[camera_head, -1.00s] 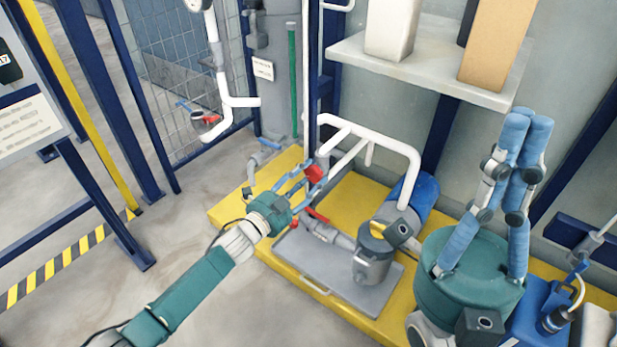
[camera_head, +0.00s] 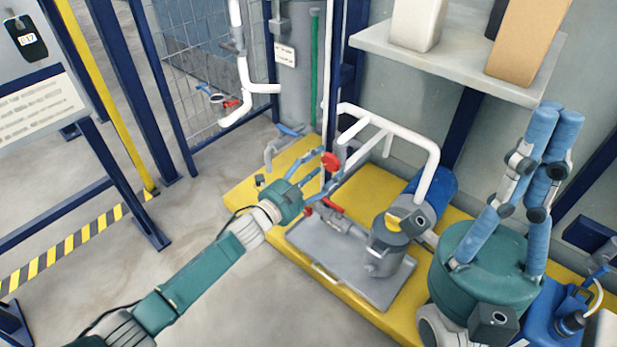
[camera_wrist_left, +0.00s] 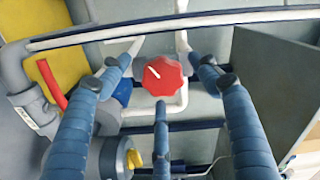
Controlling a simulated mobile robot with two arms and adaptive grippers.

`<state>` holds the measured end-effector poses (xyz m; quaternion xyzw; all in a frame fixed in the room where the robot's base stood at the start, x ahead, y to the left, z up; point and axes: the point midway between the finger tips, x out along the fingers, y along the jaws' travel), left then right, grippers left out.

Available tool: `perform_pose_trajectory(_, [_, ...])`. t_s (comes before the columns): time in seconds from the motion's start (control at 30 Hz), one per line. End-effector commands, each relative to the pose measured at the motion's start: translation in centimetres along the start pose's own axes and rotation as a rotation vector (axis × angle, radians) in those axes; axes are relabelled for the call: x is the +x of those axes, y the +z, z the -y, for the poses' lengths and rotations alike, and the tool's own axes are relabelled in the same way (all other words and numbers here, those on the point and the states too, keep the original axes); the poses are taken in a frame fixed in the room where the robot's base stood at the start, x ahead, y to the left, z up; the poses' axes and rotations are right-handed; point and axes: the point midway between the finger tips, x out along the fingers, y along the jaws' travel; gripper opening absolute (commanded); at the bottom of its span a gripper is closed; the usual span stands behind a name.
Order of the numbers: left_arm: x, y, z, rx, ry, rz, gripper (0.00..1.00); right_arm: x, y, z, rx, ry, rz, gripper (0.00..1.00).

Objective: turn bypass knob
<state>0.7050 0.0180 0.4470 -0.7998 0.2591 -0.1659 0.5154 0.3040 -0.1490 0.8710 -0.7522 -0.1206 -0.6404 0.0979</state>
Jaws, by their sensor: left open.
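The red knob (camera_head: 330,162) sits in front of the white piping in the head view. In the left wrist view the knob (camera_wrist_left: 162,76) is round and scalloped, with a white mark slanting to the upper left. My left gripper (camera_head: 333,165) is open around it. In the wrist view, one blue finger is on each side of the knob and a third is below it, with visible gaps at the sides. Contact with the lower finger cannot be told. My right gripper (camera_head: 552,115) is raised at the right, its blue fingers close together; no held object is visible.
A grey pump (camera_head: 390,245) and red-handled valve (camera_head: 330,205) stand on a grey tray over a yellow platform (camera_head: 352,312). A white pipe frame (camera_head: 435,165) rises behind. A shelf (camera_head: 455,62) overhangs at upper right. Open floor (camera_head: 265,305) lies in front.

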Motion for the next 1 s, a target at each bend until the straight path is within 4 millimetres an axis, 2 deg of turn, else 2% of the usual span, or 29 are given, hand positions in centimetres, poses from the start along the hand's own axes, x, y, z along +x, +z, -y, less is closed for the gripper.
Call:
perform_pose_trajectory(0.3, [-6.7,0.2,-0.1,0.001,0.004,0.003,0.63,0.0,-0.1,0.0,0.001,0.000,0.001,0.00])
perform_pose_trajectory(0.5, [-9.9,0.3,-0.1,0.000,0.002,0.006,0.63,0.0,-0.1,0.0,0.001,0.000,0.001,0.00])
perform_pose_trajectory(0.7, [-11.2,0.3,0.0,0.000,0.002,0.006,0.63,0.0,-0.1,0.1,0.001,0.000,0.001,0.00])
perform_pose_trajectory(1.0, [-11.2,0.2,0.0,-0.003,0.001,0.005,0.63,0.0,0.0,0.0,0.001,0.000,0.004,0.00])
